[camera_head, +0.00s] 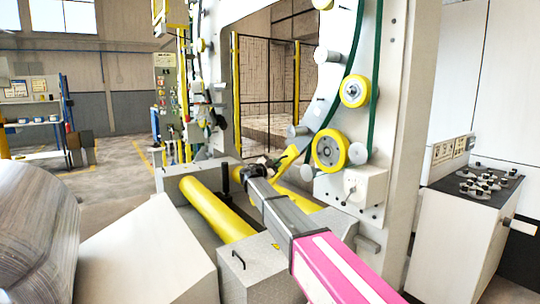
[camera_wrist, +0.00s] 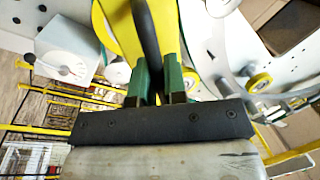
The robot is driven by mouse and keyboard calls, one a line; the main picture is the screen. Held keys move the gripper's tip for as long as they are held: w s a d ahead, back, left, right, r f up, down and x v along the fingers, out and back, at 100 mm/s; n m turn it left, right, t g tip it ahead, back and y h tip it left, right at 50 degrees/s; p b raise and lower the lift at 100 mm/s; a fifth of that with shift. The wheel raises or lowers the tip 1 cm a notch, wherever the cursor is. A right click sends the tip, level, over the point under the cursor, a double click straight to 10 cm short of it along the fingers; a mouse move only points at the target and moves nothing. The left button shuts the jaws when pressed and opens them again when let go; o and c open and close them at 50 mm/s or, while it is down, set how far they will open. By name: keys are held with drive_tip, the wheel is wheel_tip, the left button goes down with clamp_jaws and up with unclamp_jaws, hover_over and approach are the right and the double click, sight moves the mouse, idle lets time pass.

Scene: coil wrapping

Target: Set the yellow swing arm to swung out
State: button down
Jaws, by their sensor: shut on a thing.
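The yellow swing arm (camera_head: 287,158) shows in the head view as a short slanted yellow bar just beyond my gripper (camera_head: 270,163). In the wrist view the yellow plate of the swing arm (camera_wrist: 118,22) fills the top middle. A dark rounded handle (camera_wrist: 147,35) stands out from it and runs down between the green fingers of my gripper (camera_wrist: 160,75). The fingers are shut on this handle. The handle's lower end is hidden between the fingers, and my arm covers part of the area below it in the head view.
The white ring frame (camera_head: 395,110) with yellow rollers (camera_head: 330,150) stands close to my gripper on the right. A long yellow roller (camera_head: 215,210) lies left of my arm. A large coil (camera_head: 35,235) is at far left. A cabinet (camera_head: 465,215) stands at right.

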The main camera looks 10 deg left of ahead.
drive_tip(key=shift+s+d+f+m, duration=0.2)
drive_tip(key=shift+s+d+f, duration=0.15)
drive_tip(key=shift+f, duration=0.15)
drive_tip(key=shift+s+d+f+m, duration=0.2)
drive_tip(key=shift+s+d+f, duration=0.1)
drive_tip(key=shift+f, duration=0.15)
drive_tip(key=shift+s, duration=0.1)
drive_tip(key=c, duration=1.2)
unclamp_jaws()
drive_tip(key=shift+f, duration=0.1)
drive_tip(key=shift+s+a, duration=0.1)
drive_tip(key=shift+a, duration=0.05)
drive_tip(key=v, duration=1)
drive_tip(key=shift+s, duration=0.2)
drive_tip(key=shift+a, duration=0.1)
